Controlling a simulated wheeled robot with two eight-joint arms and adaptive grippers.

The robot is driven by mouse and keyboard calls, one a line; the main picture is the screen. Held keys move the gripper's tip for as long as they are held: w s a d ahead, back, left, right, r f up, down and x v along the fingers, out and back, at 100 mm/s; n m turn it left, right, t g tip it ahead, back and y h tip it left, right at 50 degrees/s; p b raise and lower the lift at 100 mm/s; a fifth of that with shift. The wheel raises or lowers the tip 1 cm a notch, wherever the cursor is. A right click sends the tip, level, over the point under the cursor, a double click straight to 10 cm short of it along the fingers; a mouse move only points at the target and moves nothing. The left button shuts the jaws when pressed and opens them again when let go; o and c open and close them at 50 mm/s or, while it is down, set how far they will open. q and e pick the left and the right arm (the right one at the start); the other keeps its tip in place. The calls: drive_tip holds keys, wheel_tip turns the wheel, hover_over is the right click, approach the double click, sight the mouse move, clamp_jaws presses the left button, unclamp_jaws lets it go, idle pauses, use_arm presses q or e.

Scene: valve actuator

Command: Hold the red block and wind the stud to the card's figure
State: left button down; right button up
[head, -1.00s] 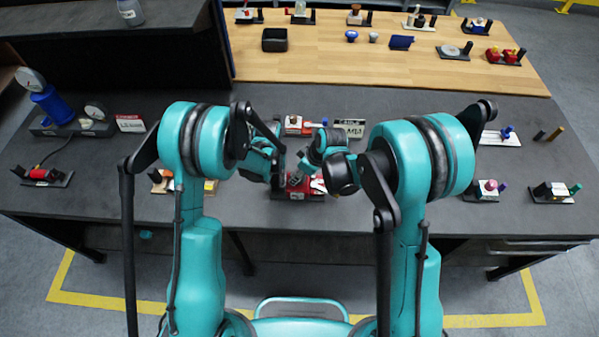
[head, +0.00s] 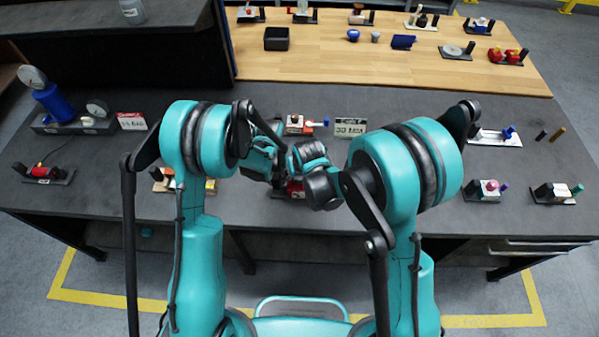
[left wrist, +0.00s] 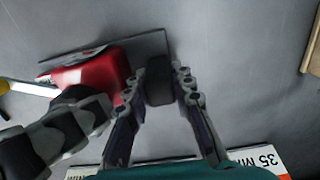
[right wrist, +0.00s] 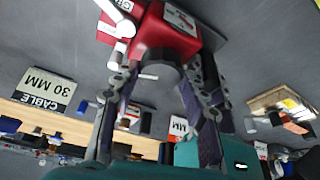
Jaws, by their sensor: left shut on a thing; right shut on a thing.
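The red block (head: 296,190) shows as a small patch on the near middle of the dark bench, mostly behind my arms. In the left wrist view the red block (left wrist: 95,80) lies left of my left gripper (left wrist: 157,76), which is shut on an upright black block (left wrist: 160,82) beside it. My right gripper (right wrist: 162,72) is shut at the end of the red block (right wrist: 165,35), around a dark grey round part (right wrist: 164,57), which looks like the stud. Its grip is partly hidden. A card (head: 350,128) behind reads 30 MM; the right wrist view shows it too (right wrist: 47,90), reading CABLE 30 MM.
A white label (left wrist: 258,158) reading 35 MM lies at the bottom of the left wrist view. A red-and-white fixture (head: 297,125) stands just behind my grippers. A blue gauge unit (head: 60,105) is at far left, and small fixtures (head: 487,190) stand at right.

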idle(0.6)
drive_tip(key=o, duration=1.2)
drive_tip(key=shift+d, duration=0.1)
drive_tip(key=shift+c, duration=0.2)
drive_tip(key=shift+a, duration=0.2)
